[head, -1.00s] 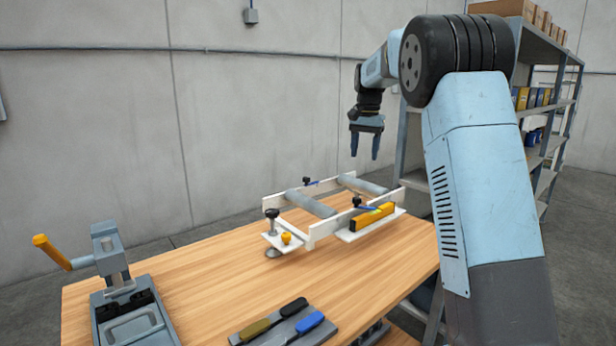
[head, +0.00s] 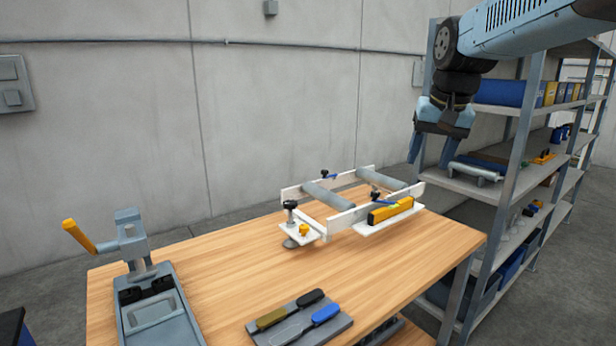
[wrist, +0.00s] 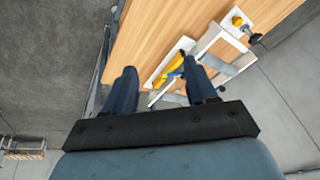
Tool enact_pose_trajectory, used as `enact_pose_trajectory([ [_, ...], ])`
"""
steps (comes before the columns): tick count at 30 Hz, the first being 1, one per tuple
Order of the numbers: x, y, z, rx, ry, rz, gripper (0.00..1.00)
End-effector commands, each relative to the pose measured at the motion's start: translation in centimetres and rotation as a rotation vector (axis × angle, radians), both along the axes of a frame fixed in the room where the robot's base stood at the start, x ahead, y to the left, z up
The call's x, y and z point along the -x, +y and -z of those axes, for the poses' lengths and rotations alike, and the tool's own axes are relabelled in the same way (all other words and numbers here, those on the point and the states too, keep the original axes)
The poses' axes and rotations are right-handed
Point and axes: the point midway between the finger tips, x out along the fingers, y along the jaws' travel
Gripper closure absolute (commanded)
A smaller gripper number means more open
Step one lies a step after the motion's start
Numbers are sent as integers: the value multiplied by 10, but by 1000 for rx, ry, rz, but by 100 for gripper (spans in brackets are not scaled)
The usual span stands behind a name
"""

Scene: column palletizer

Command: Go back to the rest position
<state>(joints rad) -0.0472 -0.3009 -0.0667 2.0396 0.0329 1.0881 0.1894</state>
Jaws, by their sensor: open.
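My gripper (head: 432,154) hangs fingers-down at the right of the head view, in front of the shelf rack. Its two fingers are apart with nothing between them. In the wrist view my gripper (wrist: 162,90) points down past the table's edge. The white roller frame (head: 338,222) stands on the wooden table (head: 230,268), lower and to the left of my gripper, apart from it. The frame also shows in the wrist view (wrist: 208,40). A yellow level (head: 391,211) lies at its right side.
A metal shelf rack (head: 513,175) with several boxes and a grey roller (head: 478,170) stands close behind my gripper. A clamp device with an orange handle (head: 79,237) is at the table's left. A grey tool tray (head: 338,325) lies at the front. The table's middle is clear.

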Motion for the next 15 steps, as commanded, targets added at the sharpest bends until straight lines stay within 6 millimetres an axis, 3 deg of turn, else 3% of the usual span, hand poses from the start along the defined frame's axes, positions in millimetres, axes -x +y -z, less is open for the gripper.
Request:
enact_pose_trajectory([
  [1, 18, 0, 3, 6, -16, -15, 43],
  [6, 66, 2, 20, 34, -66, -67, 43],
  [15, 140, 5, 61, 96, -147, -154, 43],
])
